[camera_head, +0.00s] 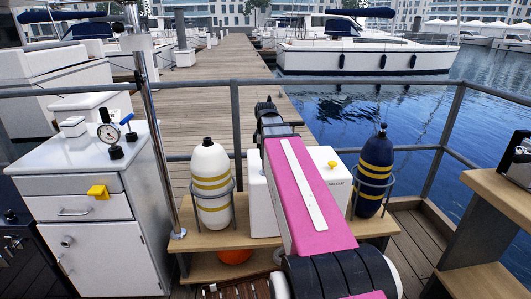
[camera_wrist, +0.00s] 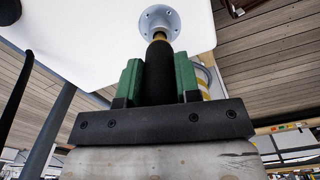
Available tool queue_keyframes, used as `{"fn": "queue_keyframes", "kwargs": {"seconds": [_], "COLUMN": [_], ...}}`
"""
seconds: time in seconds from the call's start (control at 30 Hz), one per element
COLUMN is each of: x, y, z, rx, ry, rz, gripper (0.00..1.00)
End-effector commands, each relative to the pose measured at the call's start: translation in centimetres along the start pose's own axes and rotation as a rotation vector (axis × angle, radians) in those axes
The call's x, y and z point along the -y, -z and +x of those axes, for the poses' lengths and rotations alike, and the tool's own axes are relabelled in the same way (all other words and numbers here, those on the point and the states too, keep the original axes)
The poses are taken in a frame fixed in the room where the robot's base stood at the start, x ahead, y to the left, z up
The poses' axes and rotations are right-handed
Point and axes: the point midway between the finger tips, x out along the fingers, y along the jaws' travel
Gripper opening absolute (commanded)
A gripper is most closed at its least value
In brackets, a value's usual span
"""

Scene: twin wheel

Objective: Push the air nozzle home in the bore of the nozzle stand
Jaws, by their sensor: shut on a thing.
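My gripper (camera_wrist: 157,78) is shut on the air nozzle (camera_wrist: 158,66), a black cylinder between two green finger pads in the wrist view. A brass-coloured part (camera_wrist: 159,37) shows at its far end. That end meets or overlaps the middle of the nozzle stand (camera_wrist: 148,18), a grey round flange with bolt holes on a white surface. The nozzle hides the bore, so I cannot tell how deep it sits. In the head view my gripper (camera_head: 268,108) is dark and small beyond my pink arm; the nozzle and stand cannot be made out there.
A white box (camera_head: 328,185) with a yellow knob stands on the wooden bench (camera_head: 205,262). A white tank (camera_head: 211,165) and a dark blue tank (camera_head: 374,178) stand in ring holders either side. A white cabinet (camera_head: 95,235) with gauges is at left. A railing (camera_head: 400,80) runs behind.

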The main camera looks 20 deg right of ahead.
Motion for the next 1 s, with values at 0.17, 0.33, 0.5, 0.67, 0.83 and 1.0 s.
{"fn": "queue_keyframes", "kwargs": {"seconds": [0.17, 0.33, 0.5, 0.67, 0.83, 1.0], "x": [0.0, 0.0, 0.0, 0.0, 0.0, 0.0], "y": [0.0, 0.0, 0.0, 0.0, 0.0, 0.0], "z": [0.4, 0.8, 1.1, 1.5, 1.7, 1.7], "rx": [0.000, 0.000, 0.000, 0.000, 0.000, 0.000], "ry": [0.000, -0.001, -0.001, 0.000, 0.000, 0.000], "rz": [0.000, 0.000, 0.000, 0.000, 0.000, 0.000], "gripper": [0.06, 0.06, 0.06, 0.06, 0.47, 0.60]}}
